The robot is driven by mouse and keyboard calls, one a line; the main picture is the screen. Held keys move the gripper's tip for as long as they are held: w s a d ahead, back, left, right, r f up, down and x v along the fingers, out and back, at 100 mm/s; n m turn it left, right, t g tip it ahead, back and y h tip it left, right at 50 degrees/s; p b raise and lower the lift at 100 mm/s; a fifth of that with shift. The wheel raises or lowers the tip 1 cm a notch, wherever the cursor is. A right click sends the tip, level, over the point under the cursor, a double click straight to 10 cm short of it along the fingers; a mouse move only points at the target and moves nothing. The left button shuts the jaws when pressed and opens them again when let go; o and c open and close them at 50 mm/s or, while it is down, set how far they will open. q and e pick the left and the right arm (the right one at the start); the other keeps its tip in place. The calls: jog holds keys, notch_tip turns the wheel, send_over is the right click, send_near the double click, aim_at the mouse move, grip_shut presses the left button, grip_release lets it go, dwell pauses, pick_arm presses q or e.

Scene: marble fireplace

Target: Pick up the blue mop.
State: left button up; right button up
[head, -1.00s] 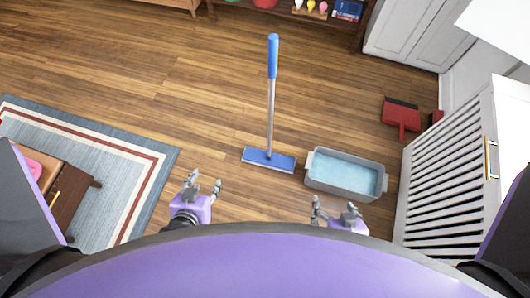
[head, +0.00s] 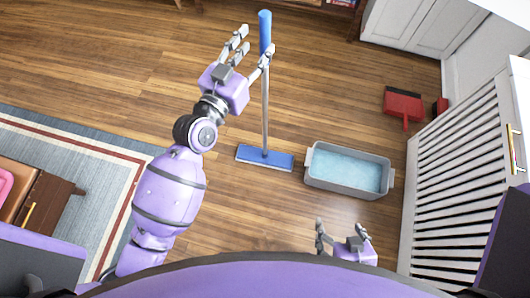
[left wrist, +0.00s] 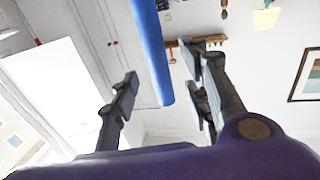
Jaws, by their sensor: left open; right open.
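The blue mop has a flat blue head (head: 264,158) on the wooden floor. Its grey pole runs from there toward the top of the head view, ending in a blue grip (head: 265,32). My left gripper (head: 255,42) is open at the blue grip, with fingers left of it and one finger overlapping its lower part. In the left wrist view the blue grip (left wrist: 152,50) shows between the spread fingers of the left gripper (left wrist: 158,72); contact cannot be told. My right gripper (head: 340,230) is open and empty, low in the head view, below the water tub.
A grey tub (head: 311,170) of water stands right of the mop head. A red dustpan (head: 403,102) lies further right, beside a white slatted cabinet (head: 460,170). A striped rug (head: 95,140) and brown wooden furniture (head: 45,195) are at left. The floor left of the mop is open.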

aim_at(263, 37)
pick_arm(q)
jog(key=x, duration=0.4)
jog(key=shift+w+d+r+p, duration=0.25)
jog(key=shift+r+p, duration=0.1)
jog(key=shift+w+d+f, duration=0.1)
jog(key=shift+w, duration=0.2)
jog(key=shift+s, duration=0.1)
jog(key=shift+c, duration=0.4)
grip_shut()
